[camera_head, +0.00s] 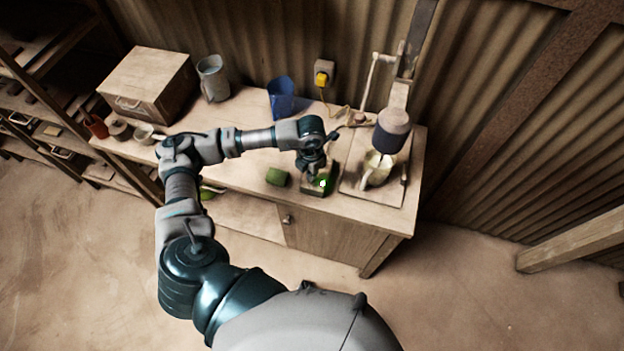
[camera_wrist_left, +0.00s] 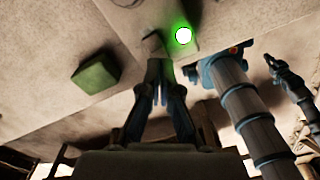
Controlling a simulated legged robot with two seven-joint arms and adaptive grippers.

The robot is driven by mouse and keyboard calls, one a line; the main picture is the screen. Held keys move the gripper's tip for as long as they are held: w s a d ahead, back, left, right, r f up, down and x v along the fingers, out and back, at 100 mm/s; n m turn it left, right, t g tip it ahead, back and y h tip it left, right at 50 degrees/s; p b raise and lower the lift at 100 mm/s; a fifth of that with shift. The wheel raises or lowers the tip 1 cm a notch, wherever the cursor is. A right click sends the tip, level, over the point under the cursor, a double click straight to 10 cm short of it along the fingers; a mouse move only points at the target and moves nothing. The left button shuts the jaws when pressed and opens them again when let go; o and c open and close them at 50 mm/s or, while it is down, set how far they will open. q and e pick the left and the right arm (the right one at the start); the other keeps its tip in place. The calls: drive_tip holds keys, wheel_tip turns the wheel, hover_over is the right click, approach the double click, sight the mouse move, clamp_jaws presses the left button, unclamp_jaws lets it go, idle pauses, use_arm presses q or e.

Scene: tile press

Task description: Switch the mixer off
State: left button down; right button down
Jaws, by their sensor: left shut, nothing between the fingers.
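The mixer (camera_head: 392,131) stands at the right end of the workbench, its dark motor head over a pale jug (camera_head: 377,168). A small switch box (camera_head: 317,189) lies on the bench left of the mixer, with a green light glowing on it. The lit green light (camera_wrist_left: 183,36) also shows in the left wrist view. My left gripper (camera_head: 317,171) is shut and empty, pointing down at the box. In the left wrist view its fingertips (camera_wrist_left: 158,62) are close to the box, left of the light; I cannot tell whether they touch. My right gripper is not in view.
A green block (camera_head: 277,177) lies left of the box. A blue cup (camera_head: 281,97), a grey jug (camera_head: 212,78) and a wooden chest (camera_head: 148,82) stand at the back. A yellow plug (camera_head: 322,79) with a cord is on the wall. The bench's front edge is near.

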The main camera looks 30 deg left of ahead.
use_arm(q)
drive_tip(key=shift+f+b, duration=1.05)
drive_tip(key=shift+f, duration=0.2)
idle(0.6)
drive_tip(key=shift+r+p, duration=0.6)
drive_tip(key=shift+r, duration=0.3)
drive_tip(key=shift+r+p, duration=1.5)
drive_tip(key=shift+r, duration=1.15)
